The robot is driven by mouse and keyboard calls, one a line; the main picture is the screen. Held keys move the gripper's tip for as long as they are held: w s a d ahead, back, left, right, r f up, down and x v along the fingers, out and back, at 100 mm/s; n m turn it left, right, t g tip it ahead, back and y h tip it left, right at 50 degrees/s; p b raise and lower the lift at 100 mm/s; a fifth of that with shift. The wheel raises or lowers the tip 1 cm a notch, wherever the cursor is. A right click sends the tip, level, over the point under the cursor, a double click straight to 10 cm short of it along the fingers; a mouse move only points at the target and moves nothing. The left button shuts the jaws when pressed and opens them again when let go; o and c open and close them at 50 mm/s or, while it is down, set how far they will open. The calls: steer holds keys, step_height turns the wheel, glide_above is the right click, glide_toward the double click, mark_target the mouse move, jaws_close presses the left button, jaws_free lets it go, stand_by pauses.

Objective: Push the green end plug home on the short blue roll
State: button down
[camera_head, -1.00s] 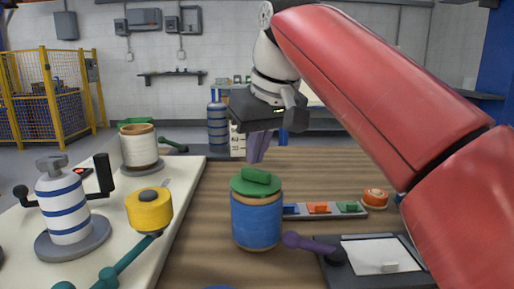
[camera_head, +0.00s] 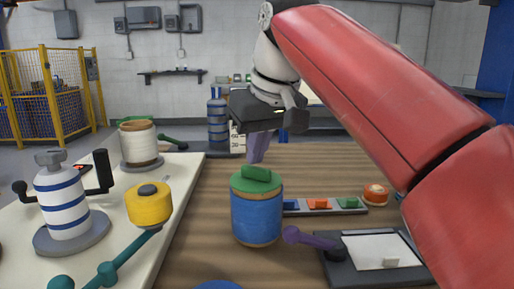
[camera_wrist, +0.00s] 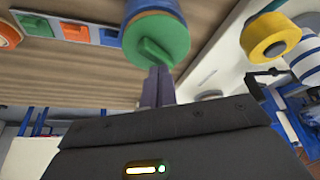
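The short blue roll (camera_head: 256,219) stands upright on the wooden table, with a tan rim at its top. The green end plug (camera_head: 256,181), a disc with a raised grip bar, sits on top of it. I cannot tell how deep the plug is seated. In the wrist view the green plug (camera_wrist: 158,42) largely covers the roll's end. My gripper (camera_head: 257,160) is just above or behind the plug, with its purple fingers together and nothing seen between them. The fingertips (camera_wrist: 158,70) show close to the plug's edge; contact is unclear.
A grey tray (camera_head: 335,211) with blue, orange and green pieces is right of the roll. A purple-handled tool (camera_head: 310,238) and a clipboard (camera_head: 375,252) lie in front of it. A yellow roll (camera_head: 148,204) and a white roll (camera_head: 139,143) stand on the left counter.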

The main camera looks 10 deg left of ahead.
steer(key=shift+r, duration=0.1)
step_height(320, 180, up, 3)
steer(key=p, duration=0.3)
steer(key=shift+r+p, duration=0.5)
steer(key=shift+r, duration=1.95)
steer(key=shift+s, duration=0.1)
